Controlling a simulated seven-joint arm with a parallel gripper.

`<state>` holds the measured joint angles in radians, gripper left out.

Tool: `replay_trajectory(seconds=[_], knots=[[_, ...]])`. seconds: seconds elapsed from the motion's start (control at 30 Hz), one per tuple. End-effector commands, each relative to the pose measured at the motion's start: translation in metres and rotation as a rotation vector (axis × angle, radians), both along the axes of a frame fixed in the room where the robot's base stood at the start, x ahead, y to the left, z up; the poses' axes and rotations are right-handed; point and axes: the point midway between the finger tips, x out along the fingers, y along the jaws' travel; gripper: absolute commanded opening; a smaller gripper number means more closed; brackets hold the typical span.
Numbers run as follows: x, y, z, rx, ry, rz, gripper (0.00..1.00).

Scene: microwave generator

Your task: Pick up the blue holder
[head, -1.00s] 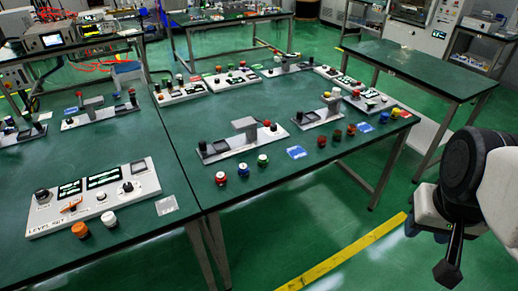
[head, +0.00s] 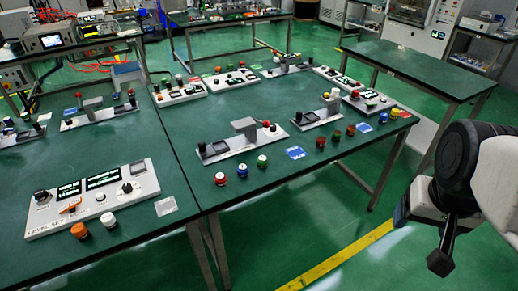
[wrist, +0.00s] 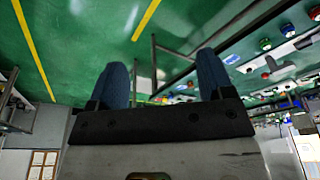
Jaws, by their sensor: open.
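One blue piece (head: 243,170) is in the front row between a red piece and a green one. I cannot tell which is the blue holder. My gripper (head: 440,262) is over the floor, right of the table and apart from all pieces. In the wrist view my gripper (wrist: 162,62) has its two fingers apart with nothing between them.
Grey control panels with knobs (head: 243,145) stand on the table behind the front row. A blue card (head: 296,153) lies flat by the pieces. A white panel (head: 92,198) is on the left table. A bare green table (head: 415,68) stands at the back right.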

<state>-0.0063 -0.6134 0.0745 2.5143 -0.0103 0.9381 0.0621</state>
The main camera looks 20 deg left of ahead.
Motion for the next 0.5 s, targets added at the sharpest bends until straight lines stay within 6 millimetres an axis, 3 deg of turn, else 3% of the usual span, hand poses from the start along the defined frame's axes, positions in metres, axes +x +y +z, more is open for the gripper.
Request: replay_trajectory(seconds=[0.27,0.5], knots=[[0.047,0.022,0.004,0.038,0.027,-0.114,0.74],[0.1,0.053,0.002,0.076,0.052,-0.253,0.74]])
